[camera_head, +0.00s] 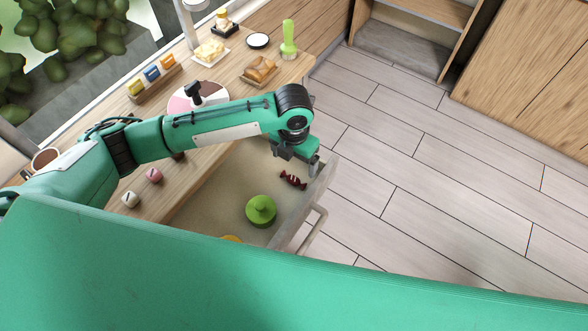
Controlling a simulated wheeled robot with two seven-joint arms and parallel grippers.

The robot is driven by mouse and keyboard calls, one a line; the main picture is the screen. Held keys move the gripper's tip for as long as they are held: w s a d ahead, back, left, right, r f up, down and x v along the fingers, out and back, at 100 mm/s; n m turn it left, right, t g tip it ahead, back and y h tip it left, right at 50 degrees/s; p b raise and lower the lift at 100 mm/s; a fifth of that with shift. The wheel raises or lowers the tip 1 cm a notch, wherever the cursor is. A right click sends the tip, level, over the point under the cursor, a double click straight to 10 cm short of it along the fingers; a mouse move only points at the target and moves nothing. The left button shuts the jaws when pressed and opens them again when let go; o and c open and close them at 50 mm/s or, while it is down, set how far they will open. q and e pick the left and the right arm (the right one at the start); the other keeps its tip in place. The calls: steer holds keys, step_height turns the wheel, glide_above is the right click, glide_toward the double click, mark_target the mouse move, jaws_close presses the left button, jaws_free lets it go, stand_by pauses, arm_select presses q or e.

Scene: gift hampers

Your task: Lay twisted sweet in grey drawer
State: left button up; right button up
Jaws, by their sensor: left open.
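The twisted sweet (293,180) is dark red-brown with pinched ends. It lies on the floor of the open grey drawer (222,192), near the drawer's front wall. My left gripper (301,168) is just above and behind the sweet, pointing down, open and apart from it as far as I can tell. Its fingertips are small and partly hidden by the wrist. A green round lidded or knobbed object (261,210) also stands in the drawer. My right gripper is out of view.
A yellow item (231,238) shows at the drawer's near end, mostly hidden by my green body. The wooden counter holds small pink (154,175) and white (130,199) pieces, a bread tray (259,70) and a green brush-like object (289,40). Floor at right is clear.

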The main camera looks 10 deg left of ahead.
arm_select(q)
step_height(320, 180, up, 3)
steer(key=shift+r, duration=0.2)
stand_by(0.5)
